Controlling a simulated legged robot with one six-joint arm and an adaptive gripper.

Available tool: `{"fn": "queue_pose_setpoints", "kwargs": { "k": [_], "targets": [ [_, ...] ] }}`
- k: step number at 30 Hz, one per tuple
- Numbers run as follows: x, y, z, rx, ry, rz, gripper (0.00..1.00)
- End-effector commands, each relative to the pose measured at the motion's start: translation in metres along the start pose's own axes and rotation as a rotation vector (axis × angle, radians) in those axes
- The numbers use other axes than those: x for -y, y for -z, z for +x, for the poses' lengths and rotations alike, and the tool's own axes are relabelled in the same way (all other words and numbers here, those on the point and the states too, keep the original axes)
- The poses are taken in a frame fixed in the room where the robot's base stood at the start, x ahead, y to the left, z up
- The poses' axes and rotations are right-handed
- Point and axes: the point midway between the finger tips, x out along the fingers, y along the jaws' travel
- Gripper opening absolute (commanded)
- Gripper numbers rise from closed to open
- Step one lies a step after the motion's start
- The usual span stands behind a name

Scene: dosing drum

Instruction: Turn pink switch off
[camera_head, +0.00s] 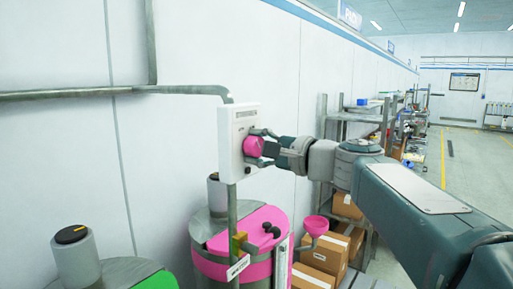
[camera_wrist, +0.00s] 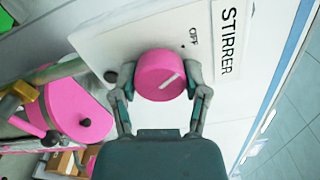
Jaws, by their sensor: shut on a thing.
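The pink switch (camera_wrist: 160,76) is a round knob with a white pointer line on a white wall box (camera_wrist: 112,44). The box carries the words "OFF" and "STIRRER". In the wrist view the white line slants up and to the right, toward the side where "OFF" and a small black dot stand. My gripper (camera_wrist: 158,88) has one finger on each side of the knob and is shut on it. In the head view the pink switch (camera_head: 253,146) shows partly behind my gripper (camera_head: 262,147), on the front of the wall box (camera_head: 231,125).
A drum with a pink lid (camera_head: 250,228) stands below the box, with a pipe running down past it. A green-lidded drum (camera_head: 155,281) is at the lower left. Cardboard boxes (camera_head: 325,252) and shelves (camera_head: 345,125) stand to the right, under and behind my arm.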

Motion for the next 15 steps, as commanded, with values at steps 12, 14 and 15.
{"fn": "queue_pose_setpoints", "kwargs": {
  "k": [12, 14, 15],
  "targets": [
    [-0.0049, 0.0008, 0.0010, 0.002, -0.011, -0.004, 0.68],
    [-0.0049, 0.0009, 0.0009, 0.002, -0.011, -0.003, 0.93],
    [-0.0045, 0.0009, 0.0009, 0.002, -0.010, -0.003, 0.93]
  ]
}}
